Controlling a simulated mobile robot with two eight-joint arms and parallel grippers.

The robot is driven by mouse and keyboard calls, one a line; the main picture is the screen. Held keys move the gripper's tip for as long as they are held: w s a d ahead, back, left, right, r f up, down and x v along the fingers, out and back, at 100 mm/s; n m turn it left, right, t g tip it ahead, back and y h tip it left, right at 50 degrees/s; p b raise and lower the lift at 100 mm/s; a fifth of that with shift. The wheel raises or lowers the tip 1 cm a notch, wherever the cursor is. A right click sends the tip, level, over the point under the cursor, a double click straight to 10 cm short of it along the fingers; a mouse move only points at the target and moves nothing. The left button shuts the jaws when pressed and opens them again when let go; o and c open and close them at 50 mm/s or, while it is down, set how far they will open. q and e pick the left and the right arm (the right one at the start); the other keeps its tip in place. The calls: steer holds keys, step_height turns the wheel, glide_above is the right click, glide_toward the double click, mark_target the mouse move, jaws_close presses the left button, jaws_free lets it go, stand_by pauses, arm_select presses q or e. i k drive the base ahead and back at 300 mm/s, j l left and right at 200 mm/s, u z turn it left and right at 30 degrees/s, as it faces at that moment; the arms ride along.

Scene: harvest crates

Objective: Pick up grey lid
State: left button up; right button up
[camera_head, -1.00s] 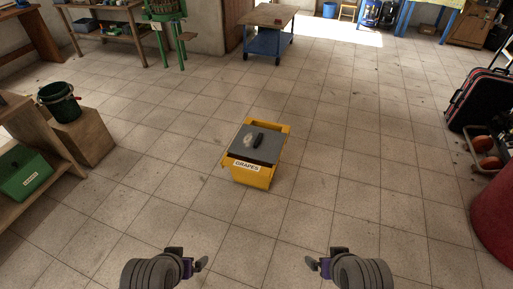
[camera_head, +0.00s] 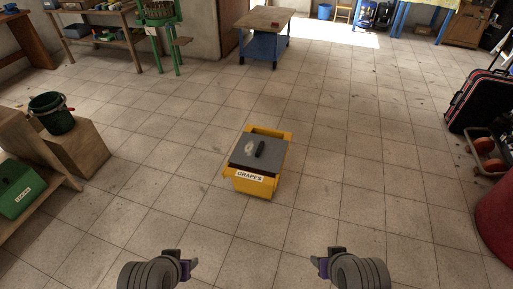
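The grey lid (camera_head: 249,158) lies on top of a yellow crate (camera_head: 254,187) labelled GRAPES, in the middle of the floor. The lid has a dark handle (camera_head: 260,149) and a pale patch beside it. The back rim of the crate shows beyond the lid. My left gripper (camera_head: 194,266) and my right gripper (camera_head: 317,264) are low in the picture, nearer to me than the crate, one to each side. Both are apart from the lid, and nothing shows in them. Their finger gaps are too small and edge-on to judge.
A dark green bucket (camera_head: 51,113) stands on a wooden block (camera_head: 82,150) at left, near a green box (camera_head: 17,188) on a shelf. A suitcase (camera_head: 481,98) and a red rounded object (camera_head: 497,215) are at right. A blue cart (camera_head: 262,47) stands at the back. Floor around the crate is clear.

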mark_target(264, 153)
steer(key=i+j, duration=0.7)
steer(key=i+j+z, duration=0.1)
steer(key=i+j, duration=0.55)
steer(key=i+j+z, duration=0.1)
steer(key=i+j, duration=0.55)
steer(key=j, duration=0.15)
